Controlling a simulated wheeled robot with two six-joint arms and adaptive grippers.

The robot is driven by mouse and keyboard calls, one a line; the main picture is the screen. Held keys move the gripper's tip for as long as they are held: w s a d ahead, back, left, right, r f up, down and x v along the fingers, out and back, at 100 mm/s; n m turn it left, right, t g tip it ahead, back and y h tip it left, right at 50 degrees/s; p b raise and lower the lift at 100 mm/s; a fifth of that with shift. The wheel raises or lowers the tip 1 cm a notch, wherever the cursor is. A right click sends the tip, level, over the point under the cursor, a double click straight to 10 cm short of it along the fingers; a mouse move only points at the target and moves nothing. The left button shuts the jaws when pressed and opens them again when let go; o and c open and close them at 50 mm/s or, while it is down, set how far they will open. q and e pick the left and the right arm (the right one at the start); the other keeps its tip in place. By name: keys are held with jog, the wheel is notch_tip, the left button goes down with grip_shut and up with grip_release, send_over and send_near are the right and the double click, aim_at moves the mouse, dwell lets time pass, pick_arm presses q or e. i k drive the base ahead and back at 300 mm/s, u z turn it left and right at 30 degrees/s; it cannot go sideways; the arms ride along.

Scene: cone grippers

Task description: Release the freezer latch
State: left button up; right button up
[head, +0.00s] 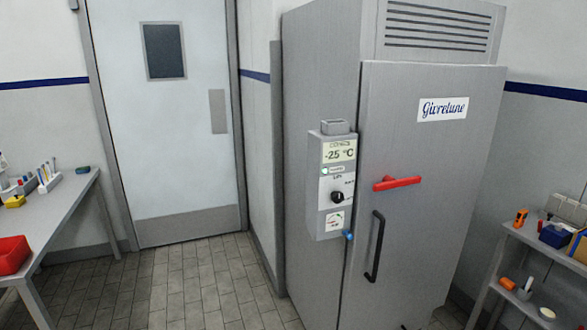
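The grey freezer (424,120) stands right of centre, its front door closed. A red latch handle (398,183) sits on the door near its left edge and lies about horizontal. Below it is a black vertical pull handle (375,246). A control box (332,185) on the freezer's left edge shows -25 °C, a black knob and a small latch diagram too small to read. A blue knob (348,235) is at the box's lower right. Neither of my grippers is in view.
A grey table (60,215) with a red bin (12,254) and small items stands at left. A shelf unit (535,243) with tools stands right of the freezer. A closed white door (165,120) is behind. The tiled floor (190,285) between table and freezer is clear.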

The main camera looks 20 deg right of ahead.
aim_at(388, 182)
jog(key=z, duration=2.1)
jog(key=i, duration=0.9)
jog(key=z, duration=0.3)
